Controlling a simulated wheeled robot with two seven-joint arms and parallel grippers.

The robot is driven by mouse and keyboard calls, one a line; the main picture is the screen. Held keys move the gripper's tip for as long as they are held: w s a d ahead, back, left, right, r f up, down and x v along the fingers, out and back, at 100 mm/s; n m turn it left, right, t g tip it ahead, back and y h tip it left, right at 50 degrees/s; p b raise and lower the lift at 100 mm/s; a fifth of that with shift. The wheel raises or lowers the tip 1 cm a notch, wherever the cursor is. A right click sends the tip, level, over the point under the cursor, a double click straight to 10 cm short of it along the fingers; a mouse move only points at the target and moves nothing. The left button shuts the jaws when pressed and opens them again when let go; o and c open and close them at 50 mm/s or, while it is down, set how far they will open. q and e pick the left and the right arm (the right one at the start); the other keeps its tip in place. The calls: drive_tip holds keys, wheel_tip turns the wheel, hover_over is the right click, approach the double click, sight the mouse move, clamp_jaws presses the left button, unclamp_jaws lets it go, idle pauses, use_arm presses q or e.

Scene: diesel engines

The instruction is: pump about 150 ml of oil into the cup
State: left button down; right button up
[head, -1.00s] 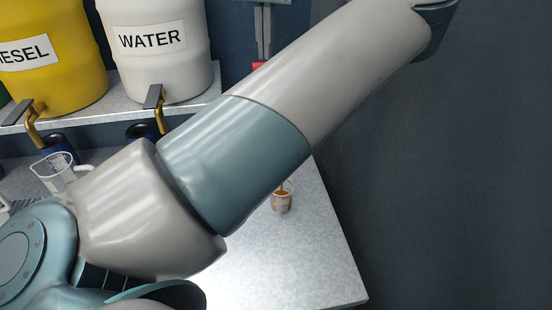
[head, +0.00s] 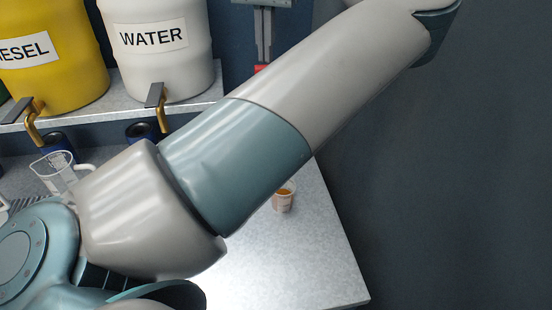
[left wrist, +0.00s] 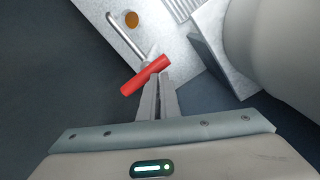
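The small clear cup (head: 284,202) stands on the grey bench, partly behind my left arm, with amber oil in it. From above it shows as a round amber spot (left wrist: 131,19) in the left wrist view, close to the end of the metal spout (left wrist: 124,34). The red pump handle (left wrist: 146,76) lies across the tips of my left gripper (left wrist: 160,80). The fingers are together and point down at the handle's end; firm contact cannot be told. In the head view the left gripper (head: 263,60) is above the red handle (head: 262,69). The pump body is hidden. My right gripper is out of view.
A yellow diesel barrel (head: 52,58) and a white water barrel (head: 160,65) with brass taps stand on a shelf. A clear measuring jug (head: 55,172) stands at the left. The bench (head: 310,265) is bare in front of the cup.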

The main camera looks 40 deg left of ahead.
use_arm(q)
wheel_tip(320, 180, down, 3)
drive_tip(key=shift+r, duration=0.1)
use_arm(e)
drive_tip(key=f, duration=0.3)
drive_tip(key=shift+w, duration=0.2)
use_arm(q)
drive_tip(key=shift+w+d+r+p, duration=0.15)
drive_tip(key=shift+d+r+p, duration=0.45)
drive_tip(key=shift+r, duration=0.5)
drive_tip(key=shift+w+d+r+p, duration=0.1)
drive_tip(key=shift+d+r+p, duration=0.25)
drive_tip(key=shift+r+p, duration=0.65)
drive_tip(key=shift+w+d+r+p, duration=0.15)
drive_tip(key=shift+d+r+p, duration=0.4)
drive_tip(key=shift+r, duration=0.7)
drive_tip(key=shift+a+r+p, duration=0.1)
drive_tip(key=shift+r+p, duration=0.85)
drive_tip(key=shift+r, duration=0.4)
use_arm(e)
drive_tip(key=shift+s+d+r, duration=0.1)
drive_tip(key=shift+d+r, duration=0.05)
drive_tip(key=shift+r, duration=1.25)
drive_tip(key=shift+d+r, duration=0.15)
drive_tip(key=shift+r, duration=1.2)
